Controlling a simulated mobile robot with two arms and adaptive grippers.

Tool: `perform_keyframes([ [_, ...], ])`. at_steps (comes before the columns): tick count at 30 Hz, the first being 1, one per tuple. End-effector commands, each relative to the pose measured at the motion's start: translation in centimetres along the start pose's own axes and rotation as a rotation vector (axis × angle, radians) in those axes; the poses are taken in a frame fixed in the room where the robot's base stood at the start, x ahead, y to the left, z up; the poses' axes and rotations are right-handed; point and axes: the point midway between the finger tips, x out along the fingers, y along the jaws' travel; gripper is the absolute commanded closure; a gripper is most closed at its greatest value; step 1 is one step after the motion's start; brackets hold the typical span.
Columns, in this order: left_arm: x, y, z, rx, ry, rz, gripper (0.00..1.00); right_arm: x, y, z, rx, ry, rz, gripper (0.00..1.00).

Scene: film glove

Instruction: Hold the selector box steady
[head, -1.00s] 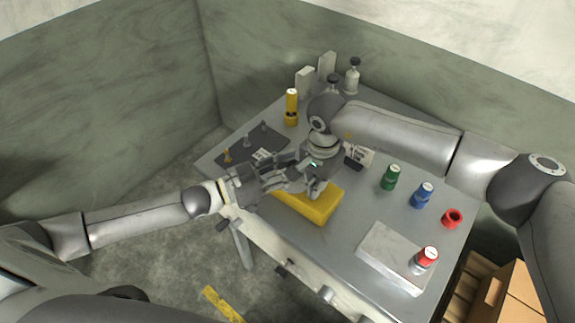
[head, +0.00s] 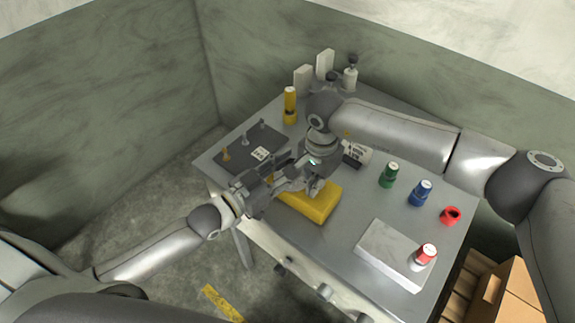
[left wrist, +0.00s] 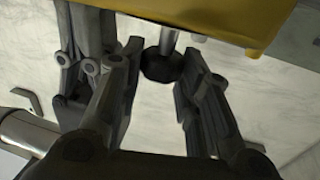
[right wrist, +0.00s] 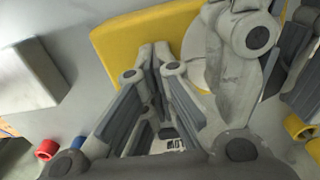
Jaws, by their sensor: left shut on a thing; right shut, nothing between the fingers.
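The yellow selector box (head: 320,207) lies on the grey table, left of its middle. It fills the top of the left wrist view (left wrist: 230,14) and also shows in the right wrist view (right wrist: 125,45), with a pale round disc (right wrist: 192,65) on it. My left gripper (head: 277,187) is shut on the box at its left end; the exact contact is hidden. In the left wrist view a dark knob with a metal stem (left wrist: 160,66) shows between its fingers. My right gripper (right wrist: 155,52) is shut and empty, its tips at the box's upper face.
Green (head: 388,175), blue (head: 421,193) and red (head: 451,216) pieces stand on the right. A dark mat (head: 240,157) with small pegs and a yellow cylinder (head: 290,103) are on the left.

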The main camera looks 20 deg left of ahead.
Motion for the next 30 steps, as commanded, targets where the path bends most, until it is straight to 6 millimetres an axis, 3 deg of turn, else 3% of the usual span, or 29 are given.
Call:
perform_keyframes([
  [5, 0.0, 0.5, 0.0, -0.005, 0.005, 0.008, 0.92, 0.7, 0.2, 0.0, 0.003, 0.000, 0.004, 1.00],
  [6, 0.0, 0.5, 0.0, -0.005, 0.005, 0.008, 0.63, 0.7, 0.2, 0.0, 0.003, 0.000, 0.004, 1.00],
  [10, 0.0, 0.4, 0.0, -0.004, 0.004, 0.006, 0.46, 0.7, 0.2, 0.0, 0.004, 0.000, 0.005, 1.00],
  [23, -0.1, 0.2, 0.1, -0.001, 0.001, 0.003, 0.46, 0.7, 0.3, 0.0, 0.004, -0.001, 0.008, 1.00],
  [30, -1.8, 0.2, 0.2, -0.002, -0.001, 0.002, 0.46, 0.7, 0.3, 0.0, 0.004, -0.001, 0.009, 1.00],
])
